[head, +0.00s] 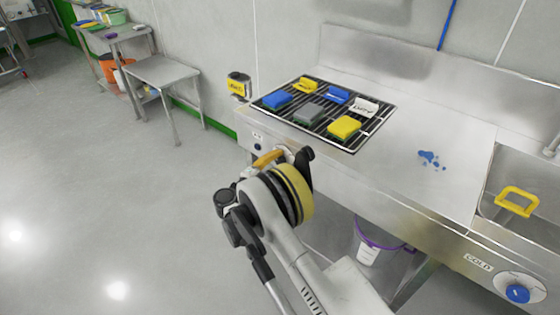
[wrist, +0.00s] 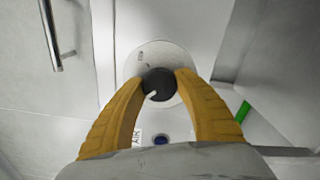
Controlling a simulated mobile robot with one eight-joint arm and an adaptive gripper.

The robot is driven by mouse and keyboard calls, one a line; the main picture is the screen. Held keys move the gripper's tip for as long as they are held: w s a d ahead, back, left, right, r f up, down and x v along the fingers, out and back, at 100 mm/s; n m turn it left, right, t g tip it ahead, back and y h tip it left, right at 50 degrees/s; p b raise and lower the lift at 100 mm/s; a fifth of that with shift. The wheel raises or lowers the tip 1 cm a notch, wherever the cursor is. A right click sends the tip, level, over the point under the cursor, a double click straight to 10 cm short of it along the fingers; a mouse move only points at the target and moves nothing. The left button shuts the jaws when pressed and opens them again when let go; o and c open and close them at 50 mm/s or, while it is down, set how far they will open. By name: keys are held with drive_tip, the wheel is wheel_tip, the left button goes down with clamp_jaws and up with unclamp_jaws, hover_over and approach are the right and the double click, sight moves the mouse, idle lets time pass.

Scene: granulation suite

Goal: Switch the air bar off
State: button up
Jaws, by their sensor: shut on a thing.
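A black round knob (wrist: 160,84) with a white pointer mark sits on a pale round dial plate (wrist: 150,52) in the wrist view. The pointer is aimed to the lower left of that view. My gripper (wrist: 161,78) has its two yellow fingers shut on the knob's sides. A label reading AIR (wrist: 135,139) and a blue round part (wrist: 160,140) are close by, between the fingers. Small marks on the dial plate are too small to read. In the head view my gripper (head: 268,158) is at the left end of the bench front, and it hides the knob.
The steel bench (head: 400,150) carries a black grate (head: 357,143) with several coloured sponges or cloths. A blue spill (head: 431,158) lies to the right. A COLD dial (head: 518,292) is far right. A bucket (head: 368,252) stands below. The floor at left is clear.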

drive_tip(key=o, duration=1.2)
drive_tip(key=shift+a, duration=0.1)
drive_tip(key=v, duration=1.2)
